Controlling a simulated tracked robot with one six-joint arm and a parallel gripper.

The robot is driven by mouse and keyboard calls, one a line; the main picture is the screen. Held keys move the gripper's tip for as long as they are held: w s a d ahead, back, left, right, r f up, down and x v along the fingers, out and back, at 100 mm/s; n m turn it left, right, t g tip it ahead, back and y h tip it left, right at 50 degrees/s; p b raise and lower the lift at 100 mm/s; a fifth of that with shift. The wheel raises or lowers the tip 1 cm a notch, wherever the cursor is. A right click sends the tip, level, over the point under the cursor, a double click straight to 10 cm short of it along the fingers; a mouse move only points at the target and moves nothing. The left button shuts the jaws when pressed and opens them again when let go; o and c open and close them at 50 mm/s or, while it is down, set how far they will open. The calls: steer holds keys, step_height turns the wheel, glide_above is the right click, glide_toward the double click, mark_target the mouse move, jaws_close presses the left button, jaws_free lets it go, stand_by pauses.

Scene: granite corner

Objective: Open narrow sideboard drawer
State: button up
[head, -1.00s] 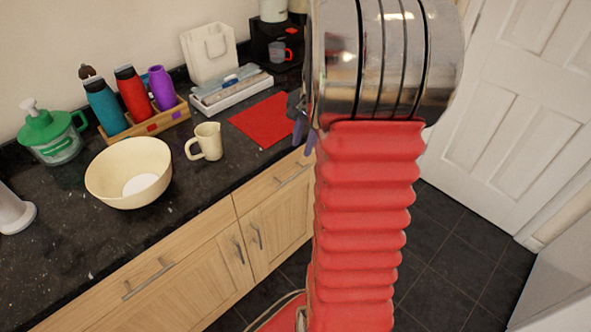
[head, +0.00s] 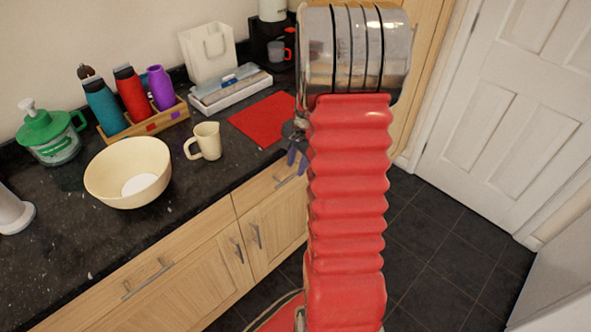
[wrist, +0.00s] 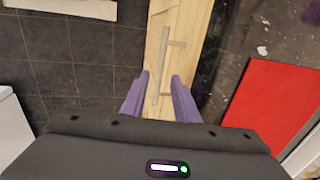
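The narrow sideboard drawer (head: 258,195) is the right-hand wooden drawer under the dark worktop, and its front looks flush. Its metal bar handle (wrist: 164,62) runs lengthwise in the wrist view; in the head view the gripper and arm partly hide it. My gripper (wrist: 161,82) is open, with its two purple fingers apart. In the wrist view the near end of the handle lies between the fingers, and I see no grip on it. In the head view my gripper (head: 294,152) is by the worktop edge, just above the handle.
A red mat (head: 262,119) lies on the worktop (head: 60,240) near the gripper. A cream jug (head: 206,141) and bowl (head: 128,172) stand farther left. Cupboard doors (head: 268,228) are below the drawer. Dark tiled floor (head: 440,240) is clear to the right.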

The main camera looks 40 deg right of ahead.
mark_target(294, 174)
steer(key=shift+w+f, duration=0.15)
steer(key=shift+f, duration=0.6)
steer(key=shift+w+f, duration=0.15)
steer(key=shift+f, duration=0.6)
steer(key=shift+c, duration=0.5)
jaws_close()
